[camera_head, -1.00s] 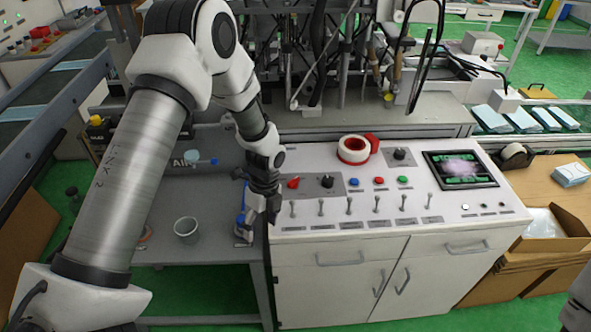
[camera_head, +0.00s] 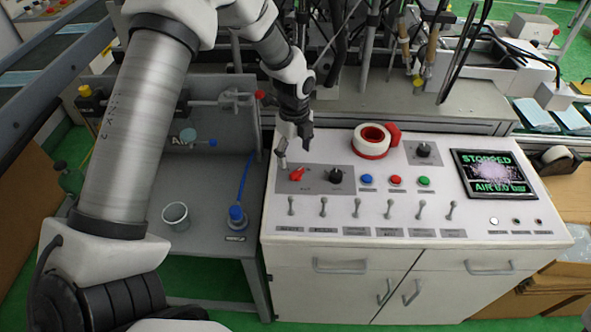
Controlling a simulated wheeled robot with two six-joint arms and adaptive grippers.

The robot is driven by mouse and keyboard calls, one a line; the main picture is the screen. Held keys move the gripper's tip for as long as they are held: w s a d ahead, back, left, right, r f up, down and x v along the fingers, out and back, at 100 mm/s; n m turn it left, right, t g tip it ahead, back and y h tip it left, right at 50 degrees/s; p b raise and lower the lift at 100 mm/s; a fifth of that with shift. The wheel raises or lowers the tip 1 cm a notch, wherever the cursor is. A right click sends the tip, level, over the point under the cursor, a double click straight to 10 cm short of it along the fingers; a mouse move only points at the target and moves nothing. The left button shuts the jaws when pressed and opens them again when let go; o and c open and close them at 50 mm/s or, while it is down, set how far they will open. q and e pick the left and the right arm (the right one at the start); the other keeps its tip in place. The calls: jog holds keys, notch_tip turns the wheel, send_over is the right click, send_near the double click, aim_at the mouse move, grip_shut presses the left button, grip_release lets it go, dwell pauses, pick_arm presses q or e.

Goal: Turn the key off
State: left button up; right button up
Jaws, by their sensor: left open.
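The white control panel (camera_head: 463,215) stands in front of me on a cabinet. On a grey plate at its upper left are a red rotary switch (camera_head: 297,174) and a black knob (camera_head: 336,176). Another black knob (camera_head: 423,150) sits on a plate further right. I cannot tell which of these is the key. My left gripper (camera_head: 293,152) points down, open and empty, just above and behind the red switch. A small gap seems to part them. My right gripper is out of view.
Blue, red and green buttons (camera_head: 396,180) and a row of toggle levers (camera_head: 357,208) lie right and front. The screen (camera_head: 490,174) reads STOPPED. A grey cup (camera_head: 175,215) stands on the left table.

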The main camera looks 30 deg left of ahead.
aim_at(297, 174)
pick_arm(q)
jog(key=f, duration=0.5)
jog(key=shift+w+f+p, duration=0.2)
jog(key=shift+w+p, duration=0.1)
jog(key=shift+s+f, duration=0.1)
jog(key=shift+f, duration=0.45)
jog(key=c, duration=1.2)
jog(key=shift+o, duration=0.2)
